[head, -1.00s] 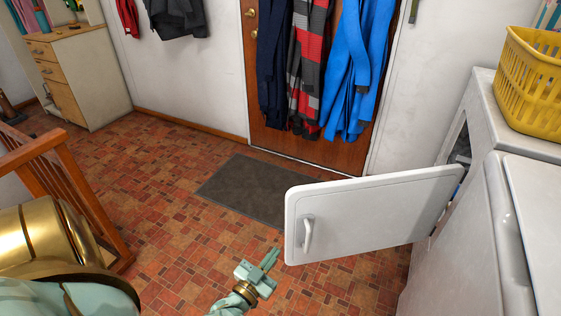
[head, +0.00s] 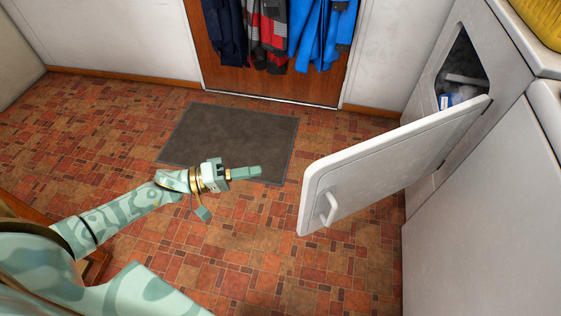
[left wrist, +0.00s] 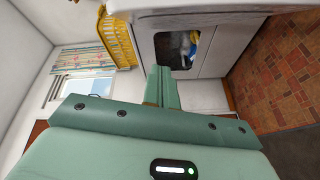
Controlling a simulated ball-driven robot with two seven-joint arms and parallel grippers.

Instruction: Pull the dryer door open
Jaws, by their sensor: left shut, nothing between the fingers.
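The white dryer door (head: 390,160) stands swung out from the dryer (head: 495,120) at the right of the head view. Its small white handle (head: 328,208) is near the free edge. The dryer opening (head: 460,75) shows, with some white and blue items inside; it also shows in the left wrist view (left wrist: 178,47). My left gripper (head: 258,172) is shut and empty, to the left of the door's free edge and apart from it. In the left wrist view its closed fingers (left wrist: 161,85) point toward the dryer front. My right gripper is not in view.
A second white machine (head: 490,215) stands nearer at the right. A yellow basket (head: 540,18) sits on top of the dryer. A dark mat (head: 225,140) lies before the wooden door (head: 270,83) with hanging clothes. Tiled floor is clear left of the door.

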